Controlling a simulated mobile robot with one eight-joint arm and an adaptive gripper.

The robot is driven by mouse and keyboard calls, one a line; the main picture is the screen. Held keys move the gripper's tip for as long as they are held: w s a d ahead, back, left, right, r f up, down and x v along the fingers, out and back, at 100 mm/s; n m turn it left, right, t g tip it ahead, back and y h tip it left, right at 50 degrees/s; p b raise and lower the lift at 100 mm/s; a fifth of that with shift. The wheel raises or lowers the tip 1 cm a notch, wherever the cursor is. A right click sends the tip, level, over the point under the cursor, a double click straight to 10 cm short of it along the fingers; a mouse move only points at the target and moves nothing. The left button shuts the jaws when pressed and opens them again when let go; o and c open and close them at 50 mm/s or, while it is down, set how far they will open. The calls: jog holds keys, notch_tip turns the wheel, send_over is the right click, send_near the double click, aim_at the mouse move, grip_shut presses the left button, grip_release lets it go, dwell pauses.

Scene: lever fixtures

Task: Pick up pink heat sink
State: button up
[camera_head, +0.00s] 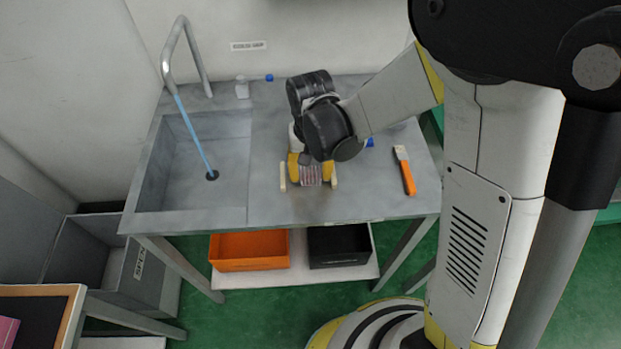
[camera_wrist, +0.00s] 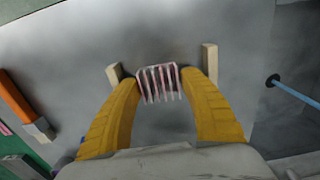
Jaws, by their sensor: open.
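The pink heat sink (camera_head: 311,175) is a small finned block on the grey metal counter, between my gripper's yellow fingers. It also shows in the wrist view (camera_wrist: 159,83), with pale pink fins, between the two fingertips.
A sink basin (camera_head: 195,165) with a tap and blue water stream is at the left. An orange-handled scraper (camera_head: 406,172) lies to the right. A white bottle (camera_head: 242,88) and blue cap (camera_head: 269,78) stand at the back. Orange (camera_head: 249,251) and black bins (camera_head: 339,247) sit below.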

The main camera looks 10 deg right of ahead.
jog(key=shift+f, duration=0.15)
jog(key=c, duration=0.8)
jog(key=shift+c, duration=0.2)
